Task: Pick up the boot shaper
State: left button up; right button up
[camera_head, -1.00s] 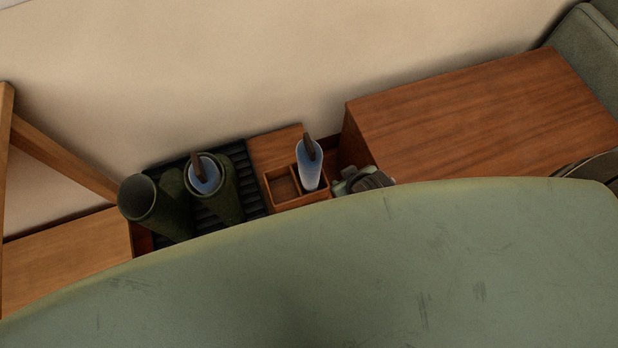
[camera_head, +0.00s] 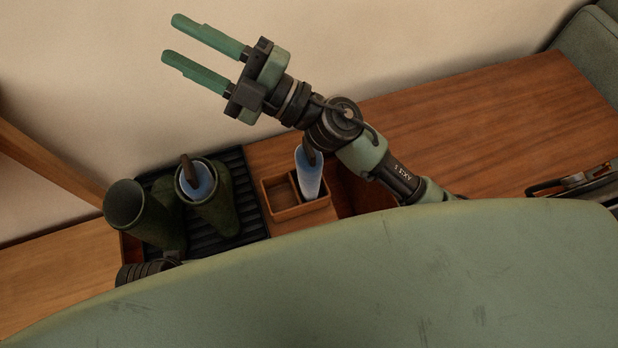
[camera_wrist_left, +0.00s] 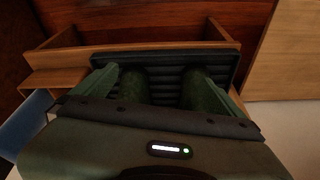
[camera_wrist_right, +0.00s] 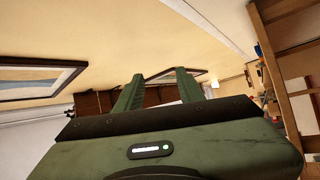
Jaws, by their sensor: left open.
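One blue boot shaper (camera_head: 198,182) with a brown handle stands inside a dark green boot (camera_head: 215,205). Another blue boot shaper (camera_head: 309,172) stands in the right compartment of a small wooden box (camera_head: 285,212); my right arm is close beside its top. A second green boot (camera_head: 140,212) looks empty. My right gripper (camera_head: 172,38) is open and empty, high in front of the wall, away from both shapers.
The boots stand on a black ribbed tray (camera_head: 245,190) on the wooden bench. A raised wooden top (camera_head: 480,120) lies to the right, below my right arm. A wooden beam (camera_head: 50,162) slants at left. The box's left compartment is empty.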

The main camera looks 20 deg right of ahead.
jog(key=s+a+f+n+g+y, duration=0.1)
jog(key=s+a+f+n+g, duration=0.3)
jog(key=n+g, duration=0.35)
pick_arm(q)
notch_tip(320, 180, down, 7)
pick_arm(e)
jog(key=n+g+h, duration=0.5)
jog(key=g+h, duration=0.1)
jog(key=h, duration=1.4)
send_over(309, 146)
jog(key=a, duration=0.1)
notch_tip(309, 146, down, 23)
jog(key=shift+t, duration=0.25)
jog(key=f, duration=0.2)
jog(key=f+b, duration=0.1)
jog(key=f, duration=0.1)
jog(key=d+f, duration=0.1)
jog(key=f, duration=0.2)
jog(key=shift+f+b, duration=0.1)
jog(key=shift+b, duration=0.2)
jog(key=shift+f, duration=0.3)
pick_arm(q)
notch_tip(309, 146, up, 6)
jog(key=shift+f, duration=0.25)
